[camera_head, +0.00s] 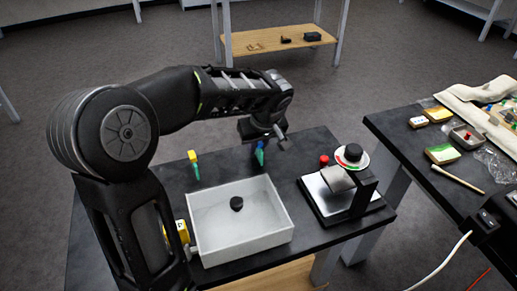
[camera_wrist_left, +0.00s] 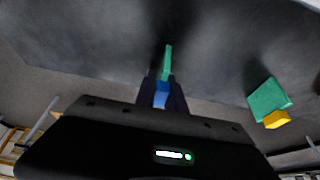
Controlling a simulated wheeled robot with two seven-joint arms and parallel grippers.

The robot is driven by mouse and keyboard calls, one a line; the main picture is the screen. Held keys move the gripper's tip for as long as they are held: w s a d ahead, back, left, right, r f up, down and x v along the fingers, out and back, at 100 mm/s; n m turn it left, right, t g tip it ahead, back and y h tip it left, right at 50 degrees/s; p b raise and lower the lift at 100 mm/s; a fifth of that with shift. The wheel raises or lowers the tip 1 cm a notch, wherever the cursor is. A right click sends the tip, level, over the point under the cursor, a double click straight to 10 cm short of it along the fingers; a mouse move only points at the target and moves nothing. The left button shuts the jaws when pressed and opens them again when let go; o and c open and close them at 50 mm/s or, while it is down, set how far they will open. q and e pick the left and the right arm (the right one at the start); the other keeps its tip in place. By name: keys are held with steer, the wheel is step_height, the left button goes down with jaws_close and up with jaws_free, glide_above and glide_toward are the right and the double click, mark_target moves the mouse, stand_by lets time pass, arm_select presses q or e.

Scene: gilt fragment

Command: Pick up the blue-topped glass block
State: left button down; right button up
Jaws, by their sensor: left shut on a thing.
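The blue-topped glass block (camera_head: 260,157) is at the back middle of the dark table in the head view. My left gripper (camera_head: 260,146) is above it and shut on its blue top. In the left wrist view, the blue top (camera_wrist_left: 161,96) sits between the two dark fingers of my left gripper (camera_wrist_left: 162,90), and the green glass part (camera_wrist_left: 168,60) sticks out beyond the fingertips. I cannot tell whether the block touches the table. My right gripper is not in view.
A yellow-topped green block (camera_head: 193,158) stands to the left; it also shows in the left wrist view (camera_wrist_left: 267,98). A black-based device (camera_head: 313,200) stands at right. A second, cluttered table (camera_head: 400,145) is further right.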

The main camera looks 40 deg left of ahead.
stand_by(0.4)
arm_select(q)
step_height(320, 180, up, 10)
steer(key=shift+r, duration=0.1)
stand_by(0.4)
stand_by(0.6)
